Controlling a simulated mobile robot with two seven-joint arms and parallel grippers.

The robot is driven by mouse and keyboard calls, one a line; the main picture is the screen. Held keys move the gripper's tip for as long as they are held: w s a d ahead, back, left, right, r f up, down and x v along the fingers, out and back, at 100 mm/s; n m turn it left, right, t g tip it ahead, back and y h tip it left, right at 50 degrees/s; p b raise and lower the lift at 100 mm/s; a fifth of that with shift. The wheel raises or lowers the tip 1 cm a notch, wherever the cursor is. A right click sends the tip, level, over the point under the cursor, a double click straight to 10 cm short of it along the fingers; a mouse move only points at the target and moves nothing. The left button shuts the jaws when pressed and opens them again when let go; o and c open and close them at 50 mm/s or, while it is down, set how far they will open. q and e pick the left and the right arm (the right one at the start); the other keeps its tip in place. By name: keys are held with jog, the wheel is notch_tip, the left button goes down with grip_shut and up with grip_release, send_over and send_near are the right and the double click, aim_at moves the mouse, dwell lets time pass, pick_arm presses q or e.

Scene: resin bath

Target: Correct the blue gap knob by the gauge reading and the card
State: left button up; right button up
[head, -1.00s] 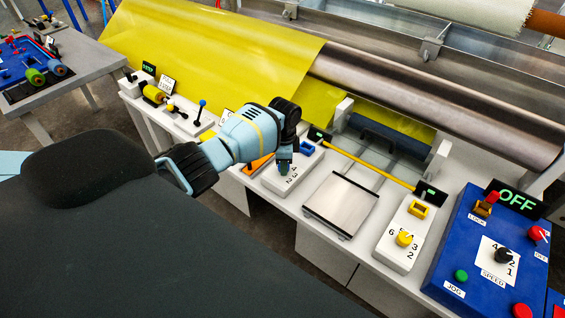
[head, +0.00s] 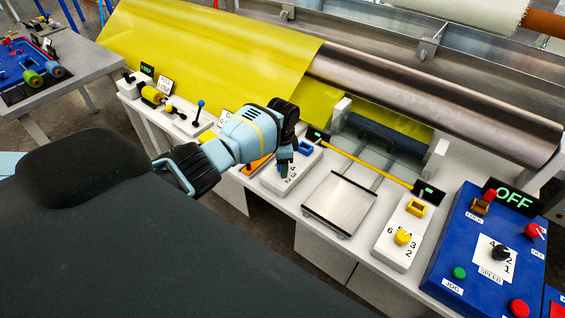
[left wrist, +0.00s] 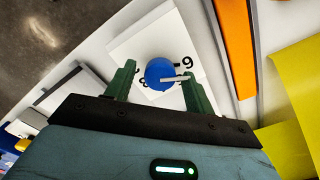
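The blue gap knob (left wrist: 158,72) shows in the left wrist view on a white plate (left wrist: 125,45) with numbers; a 9 is readable beside its pale pointer. My left gripper (left wrist: 160,88) has its green fingers on either side of the knob, with a visible gap on each side. In the head view my left gripper (head: 284,170) points down over the white numbered plate (head: 300,171) and hides the knob. Two small dark displays, left (head: 318,135) and right (head: 429,193), show green marks too small to read. My right gripper is not in view.
A yellow bar (head: 370,165) spans between the displays. A yellow knob (head: 403,237) sits on another numbered plate to the right. A flat metal plate (head: 338,203) lies between the knob plates. A blue control panel (head: 463,250) with an OFF display (head: 511,199) stands at the right.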

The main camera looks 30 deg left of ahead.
pick_arm(q)
notch_tip(320, 180, up, 7)
jog(key=shift+f+p, duration=0.2)
jog(key=shift+p, duration=0.4)
jog(key=shift+r, duration=0.6)
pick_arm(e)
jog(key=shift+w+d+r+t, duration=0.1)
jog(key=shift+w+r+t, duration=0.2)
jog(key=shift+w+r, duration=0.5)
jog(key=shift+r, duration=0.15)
